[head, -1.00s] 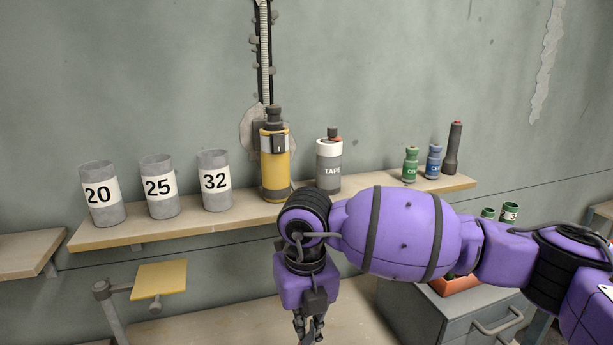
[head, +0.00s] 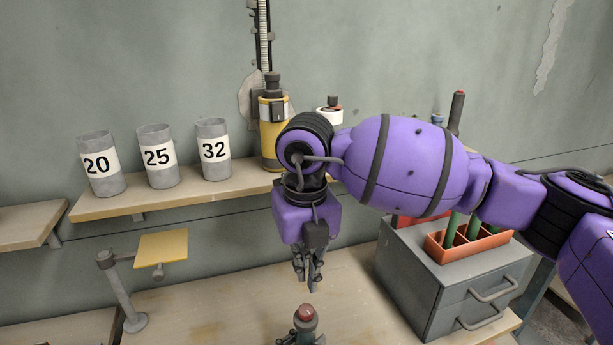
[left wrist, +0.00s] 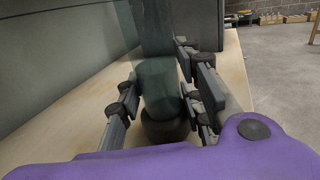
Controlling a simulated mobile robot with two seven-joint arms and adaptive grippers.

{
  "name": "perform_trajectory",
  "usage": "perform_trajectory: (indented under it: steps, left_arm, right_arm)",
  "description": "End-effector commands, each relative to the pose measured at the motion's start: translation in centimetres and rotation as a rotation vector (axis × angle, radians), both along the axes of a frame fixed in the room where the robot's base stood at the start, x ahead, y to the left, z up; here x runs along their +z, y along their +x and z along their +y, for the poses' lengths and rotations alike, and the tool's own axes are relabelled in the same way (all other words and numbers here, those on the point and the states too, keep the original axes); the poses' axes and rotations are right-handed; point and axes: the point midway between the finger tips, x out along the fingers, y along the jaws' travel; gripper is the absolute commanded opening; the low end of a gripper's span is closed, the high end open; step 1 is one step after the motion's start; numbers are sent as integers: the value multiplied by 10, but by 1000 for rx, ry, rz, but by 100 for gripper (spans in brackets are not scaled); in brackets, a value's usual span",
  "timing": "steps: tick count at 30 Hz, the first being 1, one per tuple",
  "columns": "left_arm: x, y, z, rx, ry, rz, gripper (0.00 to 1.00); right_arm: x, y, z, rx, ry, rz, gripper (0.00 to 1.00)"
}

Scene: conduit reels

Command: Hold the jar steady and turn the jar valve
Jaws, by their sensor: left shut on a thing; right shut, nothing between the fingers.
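The jar (head: 306,326) stands at the bottom edge of the head view, grey-green with a red-topped valve (head: 305,312) on it; its lower part is out of frame. In the left wrist view a dark greenish, see-through jar body (left wrist: 158,85) lies between the fingers of my left gripper (left wrist: 163,98), which is shut on it. A dark round part (left wrist: 165,130) shows at its near end. My right gripper (head: 314,284) points down with its fingers together and empty. In the head view it appears just above the valve, apart from it.
A grey drawer unit (head: 435,285) with an orange tray (head: 440,253) stands right of the jar on the bench (head: 210,310). A stand with a yellow plate (head: 161,248) is at left. Behind, a wall shelf (head: 160,204) holds numbered cups and a yellow canister (head: 267,145).

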Motion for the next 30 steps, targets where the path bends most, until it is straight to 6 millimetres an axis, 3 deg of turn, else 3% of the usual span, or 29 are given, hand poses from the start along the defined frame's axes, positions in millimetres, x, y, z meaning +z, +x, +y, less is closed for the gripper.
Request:
perform_trajectory:
  steps: [1, 3, 4, 9, 20, 30]
  left_arm:
    - [-11, -2, 3, 4, 15, 13, 2]
    - [-11, -2, 3, 4, 15, 13, 2]
    - [-11, -2, 3, 4, 15, 13, 35]
    - [-10, -2, 3, 3, 14, 13, 56]
    - [-6, -3, 4, 2, 8, 9, 56]
    - [-6, -44, 50, 3, 11, 9, 56]
  right_arm:
    - [-2, 0, 0, 0, 0, 2, 0]
    - [-2, 0, 0, 0, 1, 1, 0]
    - [-2, 0, 0, 0, 1, 1, 0]
    - [-2, 0, 0, 0, 1, 1, 0]
    - [-1, 0, 0, 0, 1, 0, 0]
    - [0, 0, 0, 0, 1, -1, 0]
